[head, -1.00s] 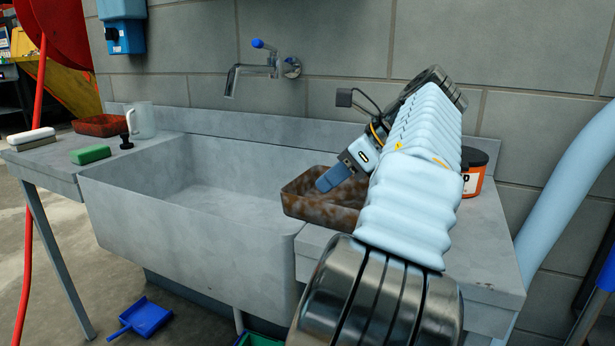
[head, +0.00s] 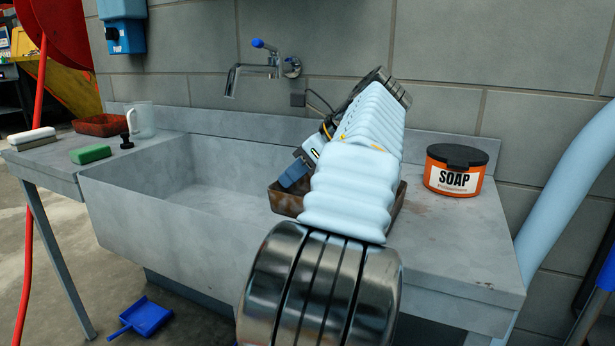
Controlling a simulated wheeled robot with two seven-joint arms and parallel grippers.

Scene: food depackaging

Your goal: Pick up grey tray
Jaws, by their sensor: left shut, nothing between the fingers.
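No plainly grey tray shows. A brown, stained tray (head: 283,201) sits on the counter just right of the sink, near the basin's edge. My left arm covers most of it, leaving its left end and a bit of its right rim in view. My left gripper (head: 293,175) is over the tray's left end, with its blue finger pointing down and left. It is shut and holds nothing. I cannot tell whether it touches the tray. A second, reddish-brown tray (head: 103,125) lies at the back of the left counter. My right gripper is not in view.
The grey sink basin (head: 160,215) is empty, with a wall tap (head: 262,70) above it. An orange soap tub (head: 455,172) stands right of the tray. A green sponge (head: 91,154) and a clear mug (head: 141,120) are on the left counter. The front right counter is clear.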

